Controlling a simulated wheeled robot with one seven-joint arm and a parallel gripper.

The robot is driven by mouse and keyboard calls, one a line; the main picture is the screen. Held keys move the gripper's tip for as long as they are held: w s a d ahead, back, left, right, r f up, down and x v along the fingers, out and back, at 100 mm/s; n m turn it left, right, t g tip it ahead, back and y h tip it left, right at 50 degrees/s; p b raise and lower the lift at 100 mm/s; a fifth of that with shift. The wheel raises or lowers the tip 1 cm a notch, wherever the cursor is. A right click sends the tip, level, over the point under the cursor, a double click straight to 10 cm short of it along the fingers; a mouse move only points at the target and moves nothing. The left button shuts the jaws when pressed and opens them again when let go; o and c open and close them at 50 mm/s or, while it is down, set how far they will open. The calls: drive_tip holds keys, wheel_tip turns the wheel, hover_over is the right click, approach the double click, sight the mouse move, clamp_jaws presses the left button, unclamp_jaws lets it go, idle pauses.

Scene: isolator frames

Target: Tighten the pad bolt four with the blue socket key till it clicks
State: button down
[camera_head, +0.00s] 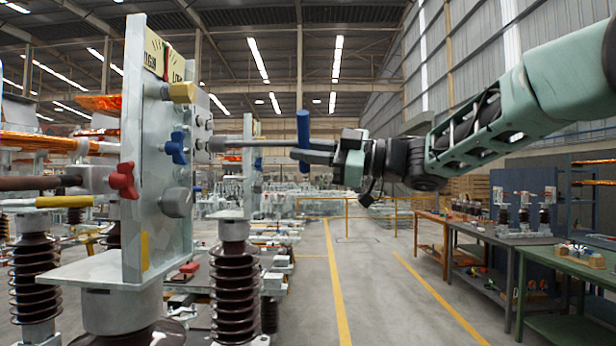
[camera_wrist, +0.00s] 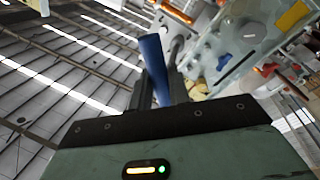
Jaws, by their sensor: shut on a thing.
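The blue socket key (camera_head: 304,130) has an upright blue handle and a long grey shaft reaching left to the pad plate (camera_head: 152,215). My gripper (camera_head: 318,152) is shut on the key near its handle. In the wrist view the blue handle (camera_wrist: 153,60) stands up between the fingers of my gripper (camera_wrist: 163,88). The shaft's far end meets a group of grey bolt heads (camera_head: 205,144) on the plate's right side. I cannot tell which is bolt four, nor whether the socket is fully seated on it.
Brown ribbed insulators (camera_head: 234,285) stand below. Workbenches (camera_head: 490,255) are at right. The marked floor between is open.

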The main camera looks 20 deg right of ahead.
drive_tip(key=n+b, duration=0.3)
drive_tip(key=shift+w+f+y+b, duration=0.15)
drive_tip(key=shift+f+y+b, duration=0.1)
drive_tip(key=shift+y+b, duration=0.15)
drive_tip(key=shift+r+n+b, duration=0.3)
drive_tip(key=shift+n+b, duration=0.15)
drive_tip(key=shift+n, duration=0.25)
drive_tip(key=shift+d+r, duration=0.1)
drive_tip(key=shift+d, duration=0.05)
drive_tip(key=shift+w+a, duration=0.25)
drive_tip(key=shift+a, duration=0.35)
drive_tip(key=shift+w+a, duration=0.2)
drive_tip(key=shift+a, duration=0.35)
idle(0.6)
drive_tip(key=shift+r+m+p, duration=0.15)
drive_tip(key=shift+m+p, duration=0.15)
drive_tip(key=shift+m, duration=0.1)
drive_tip(key=shift+s+a+f+m+h+p, duration=0.15)
drive_tip(key=shift+m+h+p, duration=0.25)
drive_tip(key=shift+m+p, duration=1.45)
drive_tip(key=shift+s+d+f+m+h+p, duration=0.15)
drive_tip(key=shift+m+h+p, duration=0.25)
drive_tip(key=shift+m+p, duration=1.45)
